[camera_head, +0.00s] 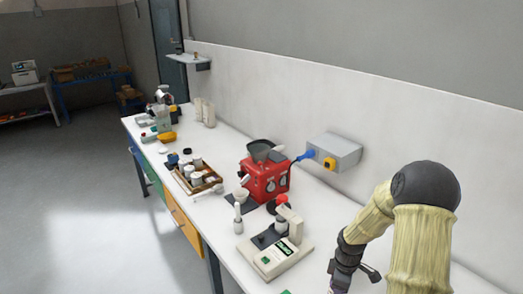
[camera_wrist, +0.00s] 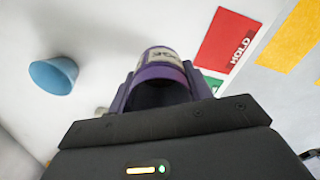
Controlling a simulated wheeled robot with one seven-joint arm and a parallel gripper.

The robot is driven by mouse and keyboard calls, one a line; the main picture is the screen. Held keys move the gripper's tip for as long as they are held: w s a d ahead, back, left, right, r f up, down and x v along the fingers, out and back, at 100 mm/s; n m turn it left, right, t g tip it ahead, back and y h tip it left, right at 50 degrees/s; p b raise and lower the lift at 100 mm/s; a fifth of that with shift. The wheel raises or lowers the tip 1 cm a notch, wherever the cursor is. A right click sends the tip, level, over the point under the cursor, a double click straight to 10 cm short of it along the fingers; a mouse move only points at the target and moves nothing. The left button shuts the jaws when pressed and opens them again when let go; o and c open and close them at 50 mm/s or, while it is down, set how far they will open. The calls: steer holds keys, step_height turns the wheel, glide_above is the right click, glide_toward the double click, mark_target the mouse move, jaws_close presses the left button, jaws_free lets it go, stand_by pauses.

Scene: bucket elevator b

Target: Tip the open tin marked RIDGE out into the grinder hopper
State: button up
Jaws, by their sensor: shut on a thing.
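My gripper (camera_wrist: 157,100) is shut on a purple tin (camera_wrist: 160,72) in the wrist view. The tin sits between the two fingers with a pale label, of which only a few letters show, seemingly ending in "GE". Its contents cannot be seen. In the head view a red grinder (camera_head: 268,182) stands on the bench against the wall, with a dark hopper (camera_head: 262,150) on top. My arm is at the lower right of that view, well to the right of the grinder; the held tin does not show there.
A beige scale (camera_head: 272,252) stands in front of the grinder. A wooden tray (camera_head: 206,184) of small jars is to its left. A grey wall box (camera_head: 335,150) is to its right. In the wrist view a blue cup (camera_wrist: 53,75) and red HOLD card (camera_wrist: 225,40) lie near the tin.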

steer(key=a+f+m, duration=0.1)
steer(key=a+m, duration=0.1)
steer(key=m, duration=0.1)
steer(key=a+m, duration=0.2)
steer(key=m, duration=0.1)
steer(key=a+f+m, duration=0.1)
steer(key=a+m, duration=0.1)
steer(key=m, duration=0.2)
steer(key=shift+w+a+f, duration=0.15)
steer(key=shift+w+f, duration=0.15)
steer(key=shift+w, duration=0.05)
steer(key=a+m, duration=0.1)
steer(key=m, duration=0.2)
steer(key=shift+a+f, duration=0.35)
